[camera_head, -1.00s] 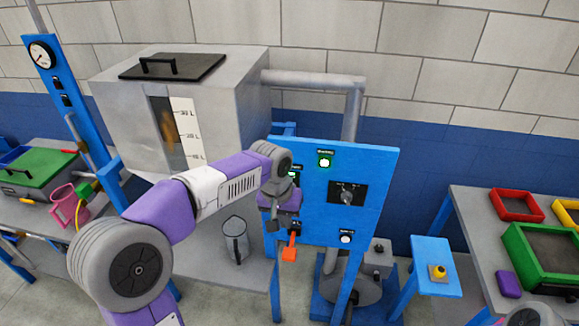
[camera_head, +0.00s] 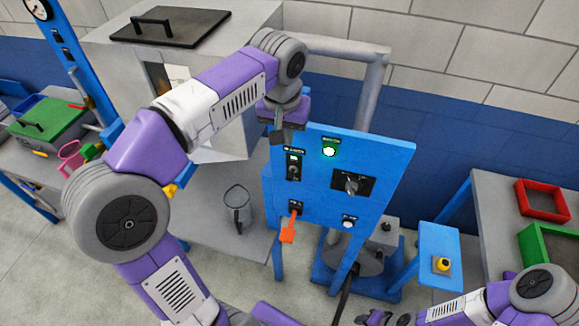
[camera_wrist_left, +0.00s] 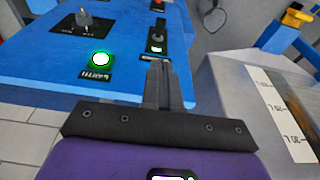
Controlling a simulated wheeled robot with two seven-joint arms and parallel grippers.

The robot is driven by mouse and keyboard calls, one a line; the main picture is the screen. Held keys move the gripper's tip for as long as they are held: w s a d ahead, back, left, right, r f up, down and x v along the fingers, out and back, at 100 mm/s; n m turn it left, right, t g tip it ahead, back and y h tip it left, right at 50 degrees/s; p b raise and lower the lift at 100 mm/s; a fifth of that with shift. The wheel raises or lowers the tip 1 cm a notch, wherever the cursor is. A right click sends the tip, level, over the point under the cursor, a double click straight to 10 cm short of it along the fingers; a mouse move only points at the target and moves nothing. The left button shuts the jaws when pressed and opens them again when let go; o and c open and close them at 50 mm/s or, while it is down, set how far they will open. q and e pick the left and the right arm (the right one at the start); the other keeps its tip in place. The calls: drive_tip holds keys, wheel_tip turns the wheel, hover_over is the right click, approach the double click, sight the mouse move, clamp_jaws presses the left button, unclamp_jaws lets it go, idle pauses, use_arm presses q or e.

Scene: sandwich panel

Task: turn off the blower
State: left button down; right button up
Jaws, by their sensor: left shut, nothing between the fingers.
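A blue control panel (camera_head: 330,215) stands in front of the grey hopper. A black switch plate (camera_head: 293,166) with a small lever and a green light is at its upper left; it also shows in the left wrist view (camera_wrist_left: 157,42). A lit green button (camera_head: 329,149) is to its right, also in the left wrist view (camera_wrist_left: 101,59). I cannot read which control is labelled for the blower. My left gripper (camera_head: 281,137) is shut and empty at the panel's upper left edge, above the switch plate. My right gripper (camera_head: 376,318) is partly visible at the bottom edge.
The panel also carries a rotary knob (camera_head: 352,185), an orange-handled lever (camera_head: 289,228) and a white button (camera_head: 348,222). A jug (camera_head: 237,208) stands on the table to the left. A yellow button (camera_head: 442,264) sits on a blue stand at right.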

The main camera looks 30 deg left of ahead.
use_arm(q)
drive_tip(key=b, duration=0.1)
approach(290, 175)
drive_tip(key=x, duration=0.5)
drive_tip(key=shift+w+a+f, duration=0.15)
drive_tip(key=shift+w, duration=0.05)
drive_tip(key=shift+s+f, duration=0.15)
drive_tip(key=shift+f, duration=0.4)
use_arm(e)
drive_tip(key=shift+w+f, duration=0.1)
drive_tip(key=shift+f, duration=0.5)
